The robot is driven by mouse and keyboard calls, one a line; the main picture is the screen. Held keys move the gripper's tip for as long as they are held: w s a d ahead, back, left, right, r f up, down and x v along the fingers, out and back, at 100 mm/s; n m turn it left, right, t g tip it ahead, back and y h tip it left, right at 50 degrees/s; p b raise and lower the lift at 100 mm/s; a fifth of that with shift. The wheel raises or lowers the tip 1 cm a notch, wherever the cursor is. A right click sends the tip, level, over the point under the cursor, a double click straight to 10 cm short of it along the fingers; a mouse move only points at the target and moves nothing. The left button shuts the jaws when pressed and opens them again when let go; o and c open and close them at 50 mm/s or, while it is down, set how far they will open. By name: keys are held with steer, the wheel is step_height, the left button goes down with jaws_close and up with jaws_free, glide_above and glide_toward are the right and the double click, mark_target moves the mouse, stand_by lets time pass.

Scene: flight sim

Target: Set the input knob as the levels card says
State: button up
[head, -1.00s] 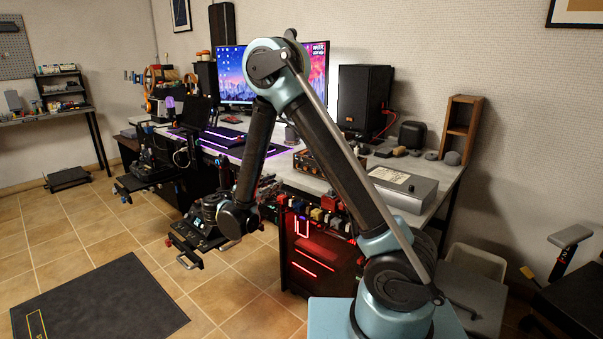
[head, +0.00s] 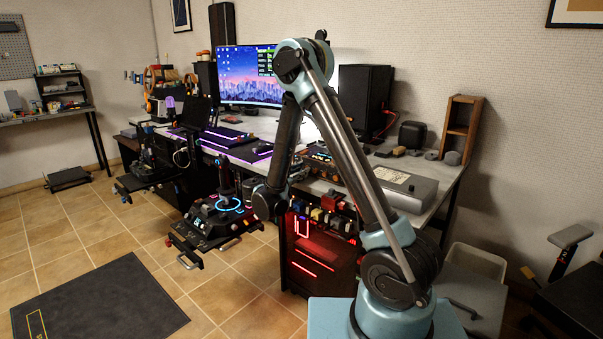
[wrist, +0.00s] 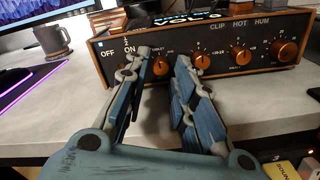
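A black audio unit with wood ends (wrist: 228,30) fills the upper wrist view; in the head view it sits on the desk (head: 322,158), partly behind my arm. Its front carries several copper knobs: one (wrist: 162,66) shows between my fingertips, others (wrist: 202,57) (wrist: 241,56) (wrist: 284,50) lie to the right. The small labels are too blurred to tell which knob is the input. A dark panel with cyan marks (wrist: 188,18) is cut off above the unit; I cannot tell if it is the levels card. My gripper (wrist: 163,56) is open, pointing at the unit's front, with no visible grip.
A grey mug (wrist: 52,40) stands left of the unit, near a purple-lit mat (wrist: 30,85). The pale desktop (wrist: 60,120) is clear before the unit. A grey box with a paper label (head: 405,188) lies to its right in the head view. A joystick console (head: 215,215) stands at left.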

steer(key=shift+x, duration=0.9)
jaws_close()
steer(key=shift+m, duration=0.4)
jaws_free()
